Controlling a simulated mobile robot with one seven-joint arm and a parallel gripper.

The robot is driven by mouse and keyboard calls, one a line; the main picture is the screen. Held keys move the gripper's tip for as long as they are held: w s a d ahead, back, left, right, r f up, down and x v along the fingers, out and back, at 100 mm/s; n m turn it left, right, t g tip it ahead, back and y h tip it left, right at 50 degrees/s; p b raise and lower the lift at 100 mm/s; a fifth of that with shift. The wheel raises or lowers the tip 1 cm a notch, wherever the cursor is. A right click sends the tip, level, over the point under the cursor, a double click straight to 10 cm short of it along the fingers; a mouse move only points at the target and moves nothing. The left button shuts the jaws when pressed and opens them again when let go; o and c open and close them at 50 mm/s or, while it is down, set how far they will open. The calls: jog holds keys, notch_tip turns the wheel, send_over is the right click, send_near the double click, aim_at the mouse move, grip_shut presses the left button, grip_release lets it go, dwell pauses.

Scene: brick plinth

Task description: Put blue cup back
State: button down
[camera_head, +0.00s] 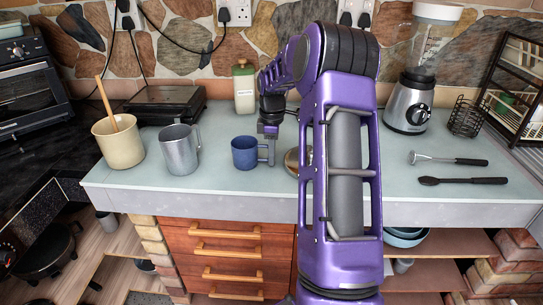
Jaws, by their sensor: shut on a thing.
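The blue cup (245,153) stands upright on the pale counter, or very close to its surface, left of my purple arm. Its handle side faces right. My gripper (270,152) points down at the cup's right side and is shut on the cup there, at its handle side. The fingertips are small in this view, so the exact grip is hard to see.
A metal mug (180,150) stands left of the cup, and a cream pot (118,142) with a wooden spoon is further left. A green-topped bottle (244,90) stands behind. A partly hidden round metal item (292,161) is right of my gripper. A blender (409,102) and utensils are further right.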

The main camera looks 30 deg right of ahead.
jog(key=c, duration=0.9)
grip_release()
notch_tip(320, 180, up, 12)
jog(key=shift+r+p, duration=0.15)
jog(key=shift+p, duration=0.6)
